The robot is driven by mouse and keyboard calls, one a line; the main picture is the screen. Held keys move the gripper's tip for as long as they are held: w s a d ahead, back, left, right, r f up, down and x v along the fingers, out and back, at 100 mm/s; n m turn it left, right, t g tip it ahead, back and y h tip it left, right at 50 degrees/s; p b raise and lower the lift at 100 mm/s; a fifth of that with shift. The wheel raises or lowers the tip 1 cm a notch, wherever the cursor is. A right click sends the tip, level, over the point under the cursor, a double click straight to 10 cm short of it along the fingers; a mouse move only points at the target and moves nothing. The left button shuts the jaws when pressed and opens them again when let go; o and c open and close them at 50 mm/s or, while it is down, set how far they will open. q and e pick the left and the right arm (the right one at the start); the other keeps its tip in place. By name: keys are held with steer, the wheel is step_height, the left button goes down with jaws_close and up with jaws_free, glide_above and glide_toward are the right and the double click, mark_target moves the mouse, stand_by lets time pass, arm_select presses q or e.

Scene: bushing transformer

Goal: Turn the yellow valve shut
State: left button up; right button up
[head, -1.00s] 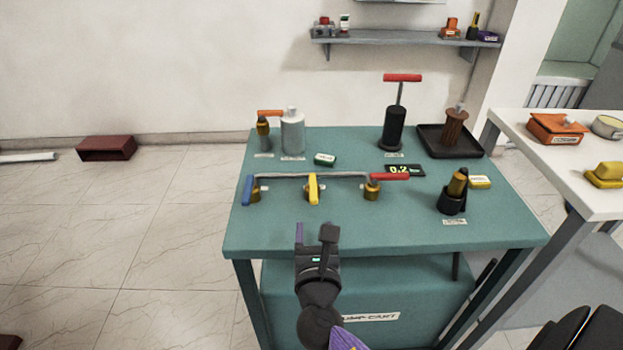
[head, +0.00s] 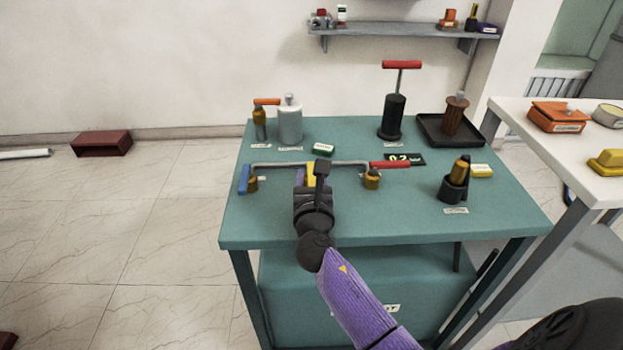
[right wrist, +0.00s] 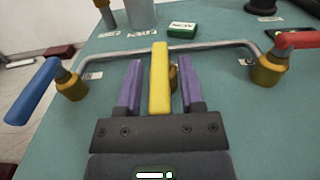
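The yellow valve handle (right wrist: 159,80) lies between the two purple fingers of my right gripper (right wrist: 158,85) in the right wrist view. A gap shows on each side of the handle, so the fingers are apart from it. The handle points toward the gripper, across the grey pipe. In the head view the yellow valve (head: 311,174) is partly hidden behind my right gripper (head: 310,177), which is open. The valve's brass body is mostly hidden. My left gripper is not in view.
A blue valve handle (right wrist: 33,92) is left of the yellow one and a red handle (right wrist: 298,41) is right. The grey pipe (right wrist: 215,45) links the valves. A pump with a red T-handle (head: 402,65) and a dark tray (head: 431,139) stand behind on the teal table (head: 400,228).

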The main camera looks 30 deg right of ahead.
jaws_close()
stand_by(1.2)
